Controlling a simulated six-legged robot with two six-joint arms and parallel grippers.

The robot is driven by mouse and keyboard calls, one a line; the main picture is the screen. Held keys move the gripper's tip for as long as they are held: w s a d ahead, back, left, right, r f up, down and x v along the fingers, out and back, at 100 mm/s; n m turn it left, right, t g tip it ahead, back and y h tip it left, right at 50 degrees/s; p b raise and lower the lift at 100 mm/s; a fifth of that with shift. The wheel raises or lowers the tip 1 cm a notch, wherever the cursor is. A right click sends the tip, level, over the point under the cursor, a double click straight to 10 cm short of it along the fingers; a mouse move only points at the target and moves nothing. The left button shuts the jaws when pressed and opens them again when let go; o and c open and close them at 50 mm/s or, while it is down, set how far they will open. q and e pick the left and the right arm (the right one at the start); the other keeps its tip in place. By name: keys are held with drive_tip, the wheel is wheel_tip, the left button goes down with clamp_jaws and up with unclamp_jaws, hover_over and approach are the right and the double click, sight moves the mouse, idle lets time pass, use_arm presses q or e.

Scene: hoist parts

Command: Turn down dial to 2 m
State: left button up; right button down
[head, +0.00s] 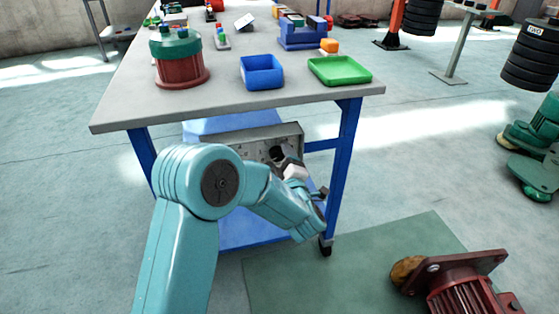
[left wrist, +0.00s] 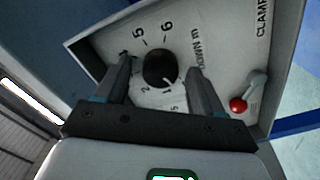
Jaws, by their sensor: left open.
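The dial (left wrist: 160,67) is a round black knob on a grey panel (left wrist: 225,45) with printed numbers and the words "DOWN m". A small pale mark shows near its lower right edge; I cannot tell exactly which number it points to. My left gripper (left wrist: 159,65) is open, with one finger on each side of the dial and visible gaps to it. In the head view, my left gripper (head: 281,160) is in front of the panel (head: 250,143), under the table top, and partly hides it. My right gripper is in neither view.
A lever with a red ball (left wrist: 238,105) is on the panel beside the right finger, near the word "CLAMP". The table (head: 225,109) overhangs the panel, with a blue leg (head: 345,150) to the right. A blue bin (head: 262,72) and a green tray (head: 340,70) stand on top.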

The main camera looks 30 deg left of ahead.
use_arm(q)
drive_tip(key=c, duration=1.1)
drive_tip(key=shift+o, duration=0.2)
drive_tip(key=shift+m, duration=0.3)
drive_tip(key=m+p, duration=0.1)
drive_tip(key=m, duration=0.2)
drive_tip(key=shift+m, duration=0.4)
drive_tip(key=m+p, duration=0.1)
drive_tip(key=m, duration=0.1)
drive_tip(key=shift+r+m, duration=0.1)
drive_tip(key=shift+m, duration=0.2)
drive_tip(key=m+p, duration=0.2)
drive_tip(key=m, duration=0.1)
drive_tip(key=shift+m, duration=0.3)
drive_tip(key=shift+d+m+p, duration=0.1)
drive_tip(key=shift+m+p, duration=0.75)
drive_tip(key=shift+m, duration=1.05)
